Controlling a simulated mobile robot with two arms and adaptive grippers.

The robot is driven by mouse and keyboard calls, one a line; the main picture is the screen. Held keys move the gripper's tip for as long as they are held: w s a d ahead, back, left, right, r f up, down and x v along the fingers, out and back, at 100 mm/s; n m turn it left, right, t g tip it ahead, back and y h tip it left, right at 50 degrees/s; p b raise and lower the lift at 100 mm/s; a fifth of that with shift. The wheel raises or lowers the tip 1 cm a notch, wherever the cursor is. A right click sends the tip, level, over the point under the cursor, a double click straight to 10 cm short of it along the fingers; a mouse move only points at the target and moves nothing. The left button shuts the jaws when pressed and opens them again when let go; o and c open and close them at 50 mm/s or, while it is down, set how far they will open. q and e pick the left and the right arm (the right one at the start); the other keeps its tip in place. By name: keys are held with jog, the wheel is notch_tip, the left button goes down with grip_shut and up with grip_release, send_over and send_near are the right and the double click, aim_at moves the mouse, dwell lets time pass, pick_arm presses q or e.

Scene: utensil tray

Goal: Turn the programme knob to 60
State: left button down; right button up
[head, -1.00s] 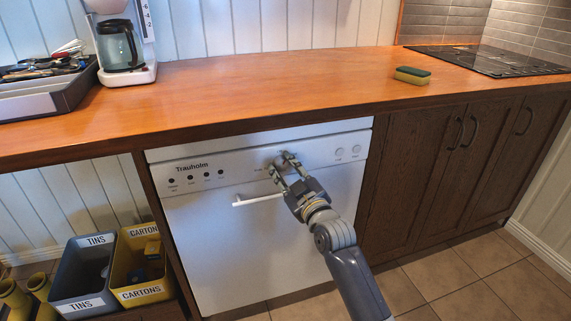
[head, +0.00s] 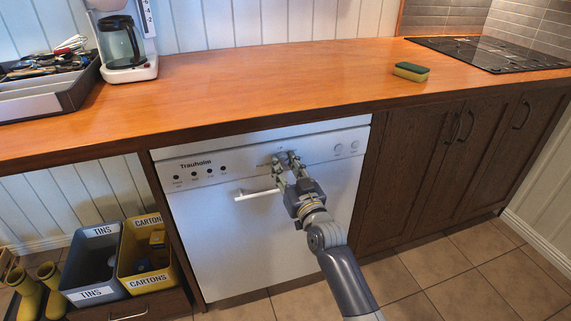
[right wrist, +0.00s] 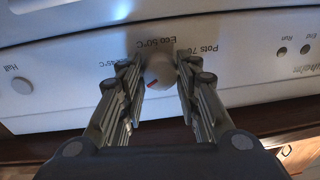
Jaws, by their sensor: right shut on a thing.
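The programme knob (right wrist: 160,74) is a small round pale knob with a red mark on it, on the white dishwasher's front panel (head: 240,170). The right wrist view shows the panel upside down. The print around the knob includes "Eco 50°C", "Pots 70" and a partly covered "45°C"; I cannot make out a 60. My right gripper (right wrist: 160,66) is shut on the knob, one finger on each side. In the head view my right gripper (head: 285,160) reaches up to the panel and mostly hides the knob. My left gripper is not in view.
A white door handle (head: 256,194) sticks out just below and left of the right gripper. The wooden worktop (head: 250,85) overhangs above, carrying a sponge (head: 411,71). Bins (head: 97,262) stand at lower left.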

dwell(0.3)
jog(key=o, duration=1.1)
jog(key=shift+s, duration=0.1)
jog(key=v, duration=1.2)
